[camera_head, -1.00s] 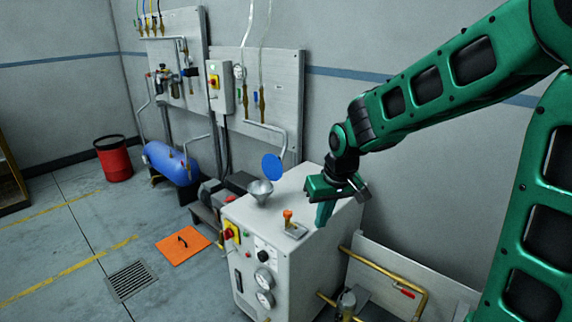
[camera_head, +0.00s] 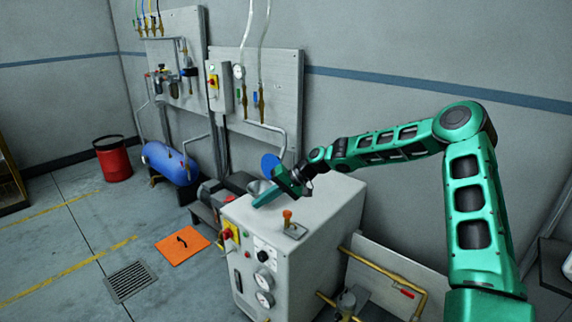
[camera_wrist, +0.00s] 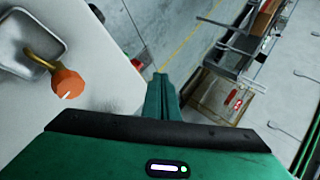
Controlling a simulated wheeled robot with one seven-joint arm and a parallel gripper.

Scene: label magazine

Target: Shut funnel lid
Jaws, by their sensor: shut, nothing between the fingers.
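The funnel lid (camera_head: 268,164) is a blue disc. In the head view it stands raised at the back of the funnel, its right part hidden behind my gripper. The grey metal funnel (camera_head: 257,187) sits on top of the white machine cabinet (camera_head: 325,203), partly covered by my gripper. My green gripper (camera_head: 257,204) is shut and empty. Its fingers point down to the left, in front of the lid and across the near side of the funnel in the head view; I cannot tell whether they touch either. In the wrist view the fingertips (camera_wrist: 161,78) show, but no lid or funnel does.
An orange-knobbed lever (camera_head: 287,215) stands on the cabinet top near its front edge; it also shows in the wrist view (camera_wrist: 67,83). Behind is a wall panel (camera_head: 277,70) with pipes. A blue tank (camera_head: 168,163) stands to the left. The right cabinet top is clear.

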